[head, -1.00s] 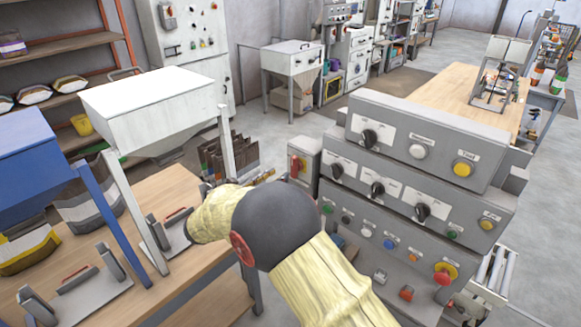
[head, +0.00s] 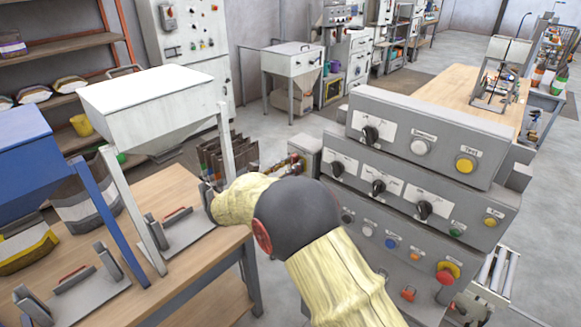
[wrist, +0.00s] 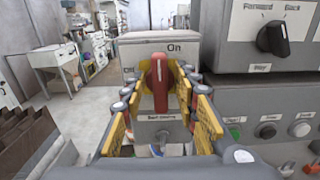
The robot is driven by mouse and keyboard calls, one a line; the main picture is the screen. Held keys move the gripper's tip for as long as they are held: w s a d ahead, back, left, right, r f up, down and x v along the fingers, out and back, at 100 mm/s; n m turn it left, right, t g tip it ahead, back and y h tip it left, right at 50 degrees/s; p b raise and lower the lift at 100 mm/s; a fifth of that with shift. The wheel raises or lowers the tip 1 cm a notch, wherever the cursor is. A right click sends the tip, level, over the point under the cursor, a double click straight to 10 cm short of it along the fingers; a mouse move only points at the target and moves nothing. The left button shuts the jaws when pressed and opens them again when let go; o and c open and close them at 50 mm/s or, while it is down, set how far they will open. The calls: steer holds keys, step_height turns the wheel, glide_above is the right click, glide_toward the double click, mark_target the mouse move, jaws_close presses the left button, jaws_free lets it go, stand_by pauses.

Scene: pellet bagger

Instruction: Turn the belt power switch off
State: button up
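The belt power switch is a red handle (wrist: 160,84) on a grey box with a white plate in the wrist view. The handle stands upright, its top at the word "On"; "Off" is on the plate's left. My gripper (wrist: 161,90) is open, its yellow-padded fingers on either side of the handle, with gaps showing. Whether the tips touch it is unclear. In the head view the switch box (head: 306,150) stands left of the large control panel, and my gripper (head: 290,165) covers most of its front. The handle is mostly hidden there.
The control panel (head: 425,100) with black knobs and coloured buttons rises close on the right; one knob (wrist: 272,38) shows in the wrist view. A wooden bench (head: 185,185) with white and blue hoppers stands left. Brown bags (wrist: 35,135) are at lower left.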

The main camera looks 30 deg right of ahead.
steer(key=c, duration=0.6)
jaws_close()
steer(key=shift+r+n+p, duration=0.1)
steer(key=shift+n+p, duration=0.2)
steer(key=shift+p, duration=0.4)
steer(key=n+p, duration=0.2)
steer(key=p, duration=0.3)
steer(key=shift+w+r, duration=0.1)
steer(key=shift+r, duration=0.1)
steer(key=n+p, duration=0.4)
steer(key=p, duration=0.3)
steer(key=shift+w+a+n+p, duration=0.1)
steer(key=shift+w+n+p, duration=0.05)
steer(key=shift+n+p, duration=0.15)
steer(key=n+p, duration=0.3)
steer(key=f+n+p, duration=0.1)
steer(key=n+p, duration=0.6)
steer(key=shift+w+f+n+p, duration=0.15)
steer(key=shift+n+p, duration=0.2)
steer(key=shift+n, duration=0.05)
